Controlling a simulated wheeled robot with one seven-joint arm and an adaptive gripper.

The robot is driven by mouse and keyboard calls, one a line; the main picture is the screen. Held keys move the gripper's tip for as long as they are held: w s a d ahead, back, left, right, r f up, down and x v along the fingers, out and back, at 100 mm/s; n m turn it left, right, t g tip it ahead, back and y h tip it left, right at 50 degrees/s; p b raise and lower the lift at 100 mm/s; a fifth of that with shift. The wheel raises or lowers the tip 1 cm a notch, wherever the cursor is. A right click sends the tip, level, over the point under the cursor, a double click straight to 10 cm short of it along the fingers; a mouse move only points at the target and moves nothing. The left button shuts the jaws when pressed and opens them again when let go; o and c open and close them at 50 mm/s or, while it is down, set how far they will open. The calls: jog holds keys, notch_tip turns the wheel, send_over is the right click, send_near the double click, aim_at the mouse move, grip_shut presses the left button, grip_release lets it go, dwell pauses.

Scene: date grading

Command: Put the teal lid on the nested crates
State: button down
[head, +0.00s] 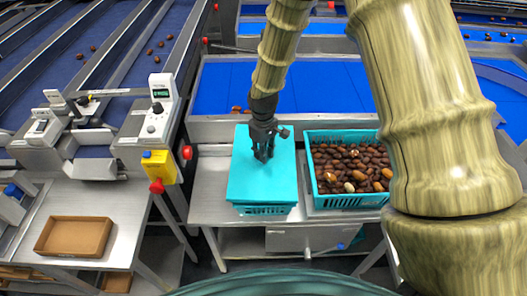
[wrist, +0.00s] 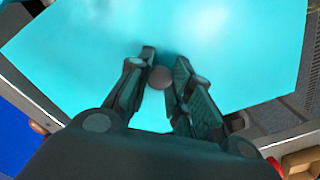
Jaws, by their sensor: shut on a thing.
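The teal lid (head: 250,182) is a flat sheet at the middle of the head view, directly over the nested teal crates (head: 265,210). Only the crates' slotted front shows below the lid's near edge. I cannot tell whether the lid rests on their rim or is slightly above it. My gripper (head: 263,156) points down at the lid's middle. In the wrist view the lid (wrist: 225,35) fills most of the picture, and its round grey knob (wrist: 161,76) sits between my gripper's fingers (wrist: 160,88), which are shut on it.
A teal crate full of brown dates (head: 313,172) stands close on the right on the same steel table (head: 210,190). A blue conveyor (head: 330,85) runs behind. At left are an empty brown tray (head: 75,237) and a yellow box with red buttons (head: 159,167).

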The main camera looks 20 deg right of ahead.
jog(key=shift+f, duration=0.1)
jog(key=c, duration=0.8)
grip_release()
jog(key=shift+r+p, duration=2.45)
jog(key=shift+r, duration=1.1)
